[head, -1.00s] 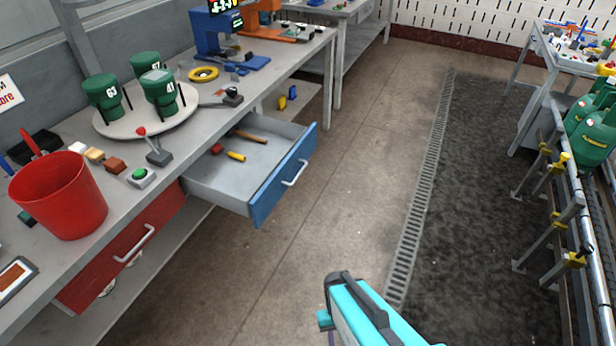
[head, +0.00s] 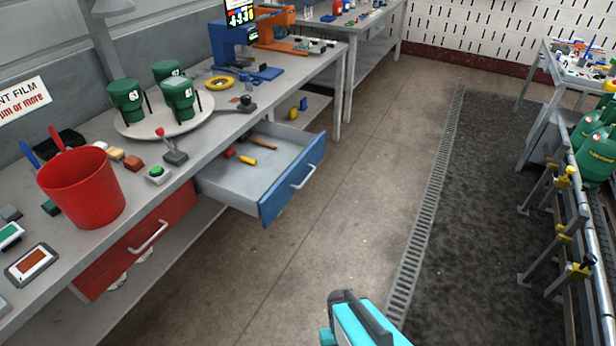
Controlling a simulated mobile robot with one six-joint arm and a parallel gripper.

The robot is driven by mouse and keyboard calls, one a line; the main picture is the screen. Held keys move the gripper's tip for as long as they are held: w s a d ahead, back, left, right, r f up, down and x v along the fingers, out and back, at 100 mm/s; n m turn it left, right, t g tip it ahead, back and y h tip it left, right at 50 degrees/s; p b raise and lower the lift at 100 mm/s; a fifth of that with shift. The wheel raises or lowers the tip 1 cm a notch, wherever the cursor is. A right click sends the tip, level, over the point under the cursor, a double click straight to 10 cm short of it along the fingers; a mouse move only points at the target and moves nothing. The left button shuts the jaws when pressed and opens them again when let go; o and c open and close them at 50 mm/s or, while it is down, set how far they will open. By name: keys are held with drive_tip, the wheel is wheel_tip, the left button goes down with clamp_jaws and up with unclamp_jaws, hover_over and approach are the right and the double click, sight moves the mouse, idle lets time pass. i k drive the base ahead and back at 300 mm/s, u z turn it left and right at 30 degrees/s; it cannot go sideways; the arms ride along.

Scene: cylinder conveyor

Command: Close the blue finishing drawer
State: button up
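The blue finishing drawer (head: 293,181) is pulled out from under the grey workbench, its blue front facing the aisle with a pale bar handle (head: 304,177). Inside it lie a hammer with a brown handle (head: 262,144) and a yellow-handled tool (head: 247,160). A teal and dark part of my arm (head: 362,322) shows at the bottom edge, well apart from the drawer. My gripper's fingers are not in view.
A red drawer (head: 140,240) beside it is shut. The bench (head: 100,236) carries a red bucket (head: 82,188), a turntable with green cylinders (head: 180,93) and an orange press. Open floor (head: 330,220) lies before the drawer. A conveyor rail with green cylinders (head: 597,155) stands at the right.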

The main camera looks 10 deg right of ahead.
sight(263, 190)
drive_tip(key=u, duration=0.1)
drive_tip(key=i, duration=0.95)
drive_tip(key=z, duration=0.15)
drive_tip(key=k, duration=0.95)
drive_tip(key=u, duration=0.15)
drive_tip(key=i, duration=0.65)
